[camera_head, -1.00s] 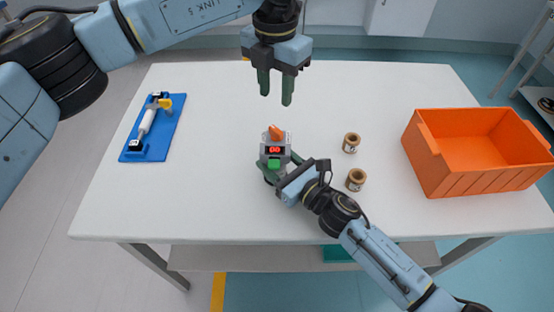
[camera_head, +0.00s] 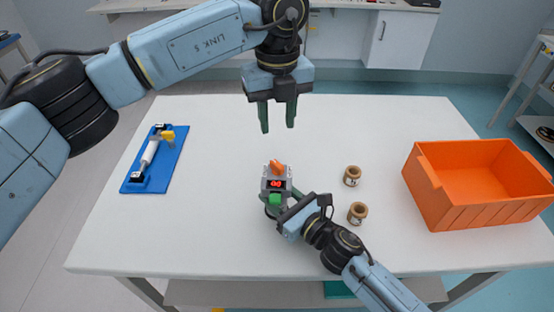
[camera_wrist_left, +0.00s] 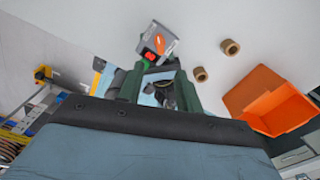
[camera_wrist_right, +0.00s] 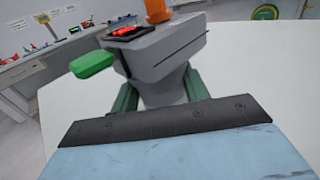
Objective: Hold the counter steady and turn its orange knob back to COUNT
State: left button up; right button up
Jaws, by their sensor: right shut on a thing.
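My right gripper (camera_wrist_right: 160,90) is shut on the counter's body, one finger on each side, as the right wrist view shows. The counter looks upright. The knob's marks are too small to read. My left gripper (camera_head: 277,117) is open and empty, above and beyond the counter, fingers pointing down and apart from the knob.
Two small brown spools (camera_head: 352,175) (camera_head: 357,213) stand right of the counter. An orange crate (camera_head: 430,200) is at the table's right. A blue board (camera_head: 150,176) with a white cylinder and yellow part lies at the left. The white table (camera_head: 210,225) is otherwise mostly clear.

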aim_at(277, 163)
pick_arm(q)
notch_tip(277, 163, down, 12)
jog(key=n, duration=0.4)
jog(key=shift+r+n, duration=0.25)
jog(key=shift+n, duration=0.05)
grip_shut()
